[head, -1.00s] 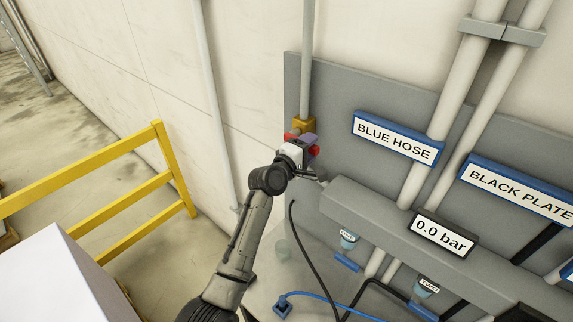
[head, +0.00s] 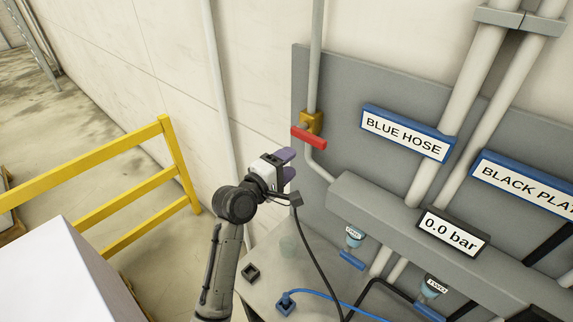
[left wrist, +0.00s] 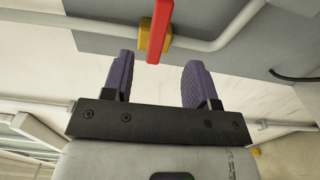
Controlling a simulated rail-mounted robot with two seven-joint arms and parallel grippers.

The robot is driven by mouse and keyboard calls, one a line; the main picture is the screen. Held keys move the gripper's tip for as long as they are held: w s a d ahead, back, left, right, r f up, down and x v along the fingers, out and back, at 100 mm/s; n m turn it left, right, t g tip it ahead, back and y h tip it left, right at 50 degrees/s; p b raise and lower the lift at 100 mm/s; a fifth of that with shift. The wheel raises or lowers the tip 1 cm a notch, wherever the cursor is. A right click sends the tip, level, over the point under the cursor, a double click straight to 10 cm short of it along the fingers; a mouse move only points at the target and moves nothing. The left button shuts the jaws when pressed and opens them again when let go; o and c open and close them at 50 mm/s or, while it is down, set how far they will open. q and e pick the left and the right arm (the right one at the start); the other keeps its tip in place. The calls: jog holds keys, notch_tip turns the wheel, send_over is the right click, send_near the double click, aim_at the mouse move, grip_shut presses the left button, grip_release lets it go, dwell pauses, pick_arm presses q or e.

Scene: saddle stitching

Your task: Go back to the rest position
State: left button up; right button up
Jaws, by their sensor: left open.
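My left gripper (head: 288,164) is open and empty, in the middle of the head view, below and left of the red valve handle (head: 309,138). In the left wrist view its two purple fingers (left wrist: 156,82) stand wide apart. The red handle (left wrist: 159,30) shows ahead of the gap between them, apart from both fingers. The handle sits on a yellow-brown valve body (head: 311,121) on a grey pipe. My right gripper is not in view.
A grey panel (head: 345,95) carries signs reading BLUE HOSE (head: 404,134) and BLACK PLATE. A 0.0 bar display (head: 454,232) is at the right. Black and blue cables lie below. A yellow railing (head: 90,178) and white box (head: 65,270) stand at the left.

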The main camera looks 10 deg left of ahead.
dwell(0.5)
pick_arm(q)
jog(key=s+a+f+m+g+y+p, duration=0.15)
jog(key=s+a+m+g+y, duration=0.3)
jog(key=s+m, duration=0.85)
jog(key=s+a+f+g+y+p, duration=0.1)
jog(key=s+f+g, duration=0.1)
jog(key=s+f, duration=0.5)
jog(key=s+a+f+m+g+y+p, duration=0.1)
jog(key=s+f, duration=0.6)
jog(key=s, duration=0.7)
jog(key=s+a+f+g+y+p, duration=0.1)
jog(key=s+a+f+g+p, duration=0.1)
jog(key=s+f+g, duration=0.3)
jog(key=s+f+p, duration=0.1)
jog(key=s+f, duration=0.2)
jog(key=s, duration=0.3)
jog(key=shift+s+a+m, duration=0.15)
jog(key=shift+s+m, duration=0.15)
jog(key=shift+m, duration=0.1)
